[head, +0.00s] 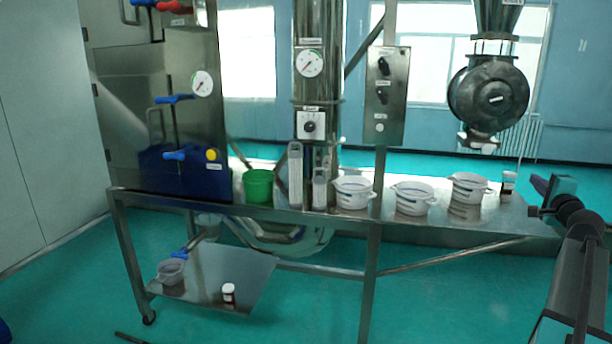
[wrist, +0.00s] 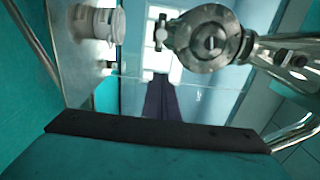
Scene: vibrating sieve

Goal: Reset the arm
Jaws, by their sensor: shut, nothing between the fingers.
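My gripper (head: 537,183) is at the right edge of the head view, at the right end of the steel table (head: 500,217). It is teal with dark purple fingers that point left. In the wrist view, the fingers (wrist: 160,98) lie together, shut and empty. The rest of my arm runs down the right edge of the head view. A small dark jar with a white lid (head: 508,183) stands on the table just left of the fingers, apart from them.
Three white pots, the nearest to me being the right one (head: 468,188), stand on the table. Left are clear containers (head: 295,175), a green bucket (head: 258,186) and a blue box (head: 186,174). A dark round valve (head: 488,95) hangs above the table. A lower shelf (head: 225,275) holds another pot and jar.

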